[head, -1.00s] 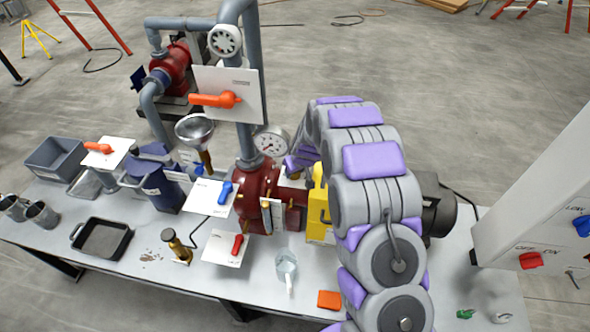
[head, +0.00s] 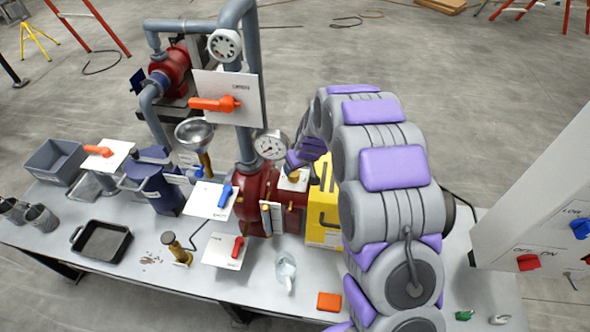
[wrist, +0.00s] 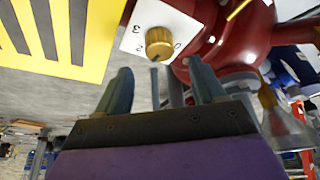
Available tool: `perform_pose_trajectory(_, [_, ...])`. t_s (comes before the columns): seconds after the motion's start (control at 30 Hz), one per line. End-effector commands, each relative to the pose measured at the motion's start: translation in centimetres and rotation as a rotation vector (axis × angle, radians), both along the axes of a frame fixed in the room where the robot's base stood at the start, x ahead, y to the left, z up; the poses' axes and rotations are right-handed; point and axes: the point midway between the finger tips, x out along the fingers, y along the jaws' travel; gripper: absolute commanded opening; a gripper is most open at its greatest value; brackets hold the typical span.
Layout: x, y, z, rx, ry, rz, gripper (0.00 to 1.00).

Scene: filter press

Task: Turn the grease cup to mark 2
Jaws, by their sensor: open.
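The grease cup is a round brass knob (wrist: 159,43) on a white plate (wrist: 138,38) marked with digits; 3, 2 and 0 can be made out. A dark notch shows on the knob's lower edge in the wrist view, between the 2 and the 0. In the head view the knob (head: 294,175) sits on top of the red pump housing, beside the yellow box. My gripper (wrist: 162,84) is open and empty, its two fingers apart and short of the knob, which lies between and beyond the tips. In the head view the fingers are hard to see.
A yellow box (head: 322,215) with black stripes stands right beside the knob. A pressure gauge (head: 269,145) and grey pipes rise at its left. Plates with red and blue levers (head: 225,195) stand to the left. The bench front holds a clear jug (head: 286,270) and an orange block (head: 329,301).

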Motion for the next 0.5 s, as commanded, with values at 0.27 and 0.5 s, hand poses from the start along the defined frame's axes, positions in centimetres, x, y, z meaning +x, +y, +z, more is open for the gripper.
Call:
perform_pose_trajectory(0.27, [-1.9, -1.0, 5.3, -0.001, 0.002, 0.0, 0.69])
perform_pose_trajectory(0.5, [-3.1, -1.5, 8.6, 0.0, 0.001, 0.0, 0.69])
